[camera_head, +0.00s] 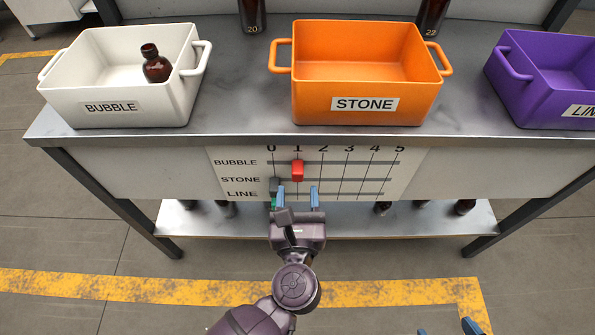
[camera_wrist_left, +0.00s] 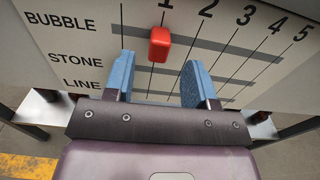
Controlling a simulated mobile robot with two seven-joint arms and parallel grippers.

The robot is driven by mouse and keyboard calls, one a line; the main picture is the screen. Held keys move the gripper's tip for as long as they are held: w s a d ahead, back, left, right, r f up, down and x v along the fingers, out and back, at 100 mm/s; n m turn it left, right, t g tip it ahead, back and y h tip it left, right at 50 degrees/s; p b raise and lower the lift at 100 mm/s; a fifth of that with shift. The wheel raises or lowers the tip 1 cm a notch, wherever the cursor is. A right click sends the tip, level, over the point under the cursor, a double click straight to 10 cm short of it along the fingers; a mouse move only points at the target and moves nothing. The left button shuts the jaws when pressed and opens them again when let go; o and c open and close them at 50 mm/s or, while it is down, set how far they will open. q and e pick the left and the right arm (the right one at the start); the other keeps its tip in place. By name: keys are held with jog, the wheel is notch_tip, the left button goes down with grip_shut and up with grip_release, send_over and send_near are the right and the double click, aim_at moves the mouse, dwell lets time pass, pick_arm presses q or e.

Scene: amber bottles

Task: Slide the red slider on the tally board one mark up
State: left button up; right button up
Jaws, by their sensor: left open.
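The tally board (camera_head: 340,172) is on the table's front face, with rows BUBBLE, STONE and LINE and marks 0 to 5. The red slider (camera_head: 297,170) is on the BUBBLE row at mark 1; it also shows in the left wrist view (camera_wrist_left: 159,44). My left gripper (camera_head: 298,196) is open and empty in front of the board, just below the red slider, its blue fingers apart and not around it. A dark grey slider (camera_head: 275,184) is on the STONE row at 0. A green slider below it is mostly hidden. My right gripper (camera_head: 446,329) shows only two separated blue fingertips.
A white BUBBLE crate (camera_head: 178,106) holding one amber bottle (camera_head: 156,66), an orange STONE crate (camera_head: 310,108) and a purple LINE crate (camera_head: 530,107) stand on the grey table. Amber bottles stand behind and on the lower shelf (camera_head: 345,222). The BUBBLE track right of mark 1 is clear.

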aim_at(297, 177)
pick_arm(q)
jog(key=shift+w, duration=2.65)
grip_shut()
